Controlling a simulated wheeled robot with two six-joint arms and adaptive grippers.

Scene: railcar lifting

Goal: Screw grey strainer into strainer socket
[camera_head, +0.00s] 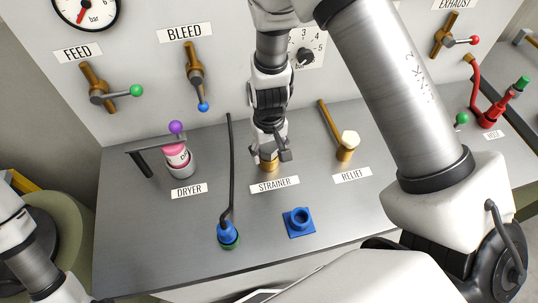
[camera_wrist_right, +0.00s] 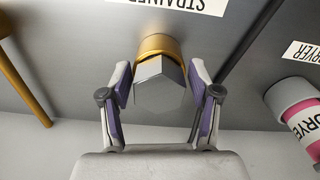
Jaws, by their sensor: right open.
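The grey strainer (camera_wrist_right: 160,88) shows a hexagonal head in the right wrist view. It sits at the brass strainer socket (camera_wrist_right: 158,44); I cannot tell how deep its thread goes. My right gripper (camera_wrist_right: 162,82) is open, with one finger on each side of the hexagonal head and small gaps visible. In the head view my right gripper (camera_head: 270,150) points down over the brass socket (camera_head: 268,166) behind the STRAINER label (camera_head: 274,184) and hides most of the strainer. Part of my left arm shows at the lower left; its gripper is out of view.
The pink dryer (camera_head: 178,158) stands left under a dark bracket. The relief fitting (camera_head: 347,145) with its brass pipe stands right. A blue plug (camera_head: 228,233) with a black hose and a blue socket (camera_head: 299,222) are in front. Valves line the back panel.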

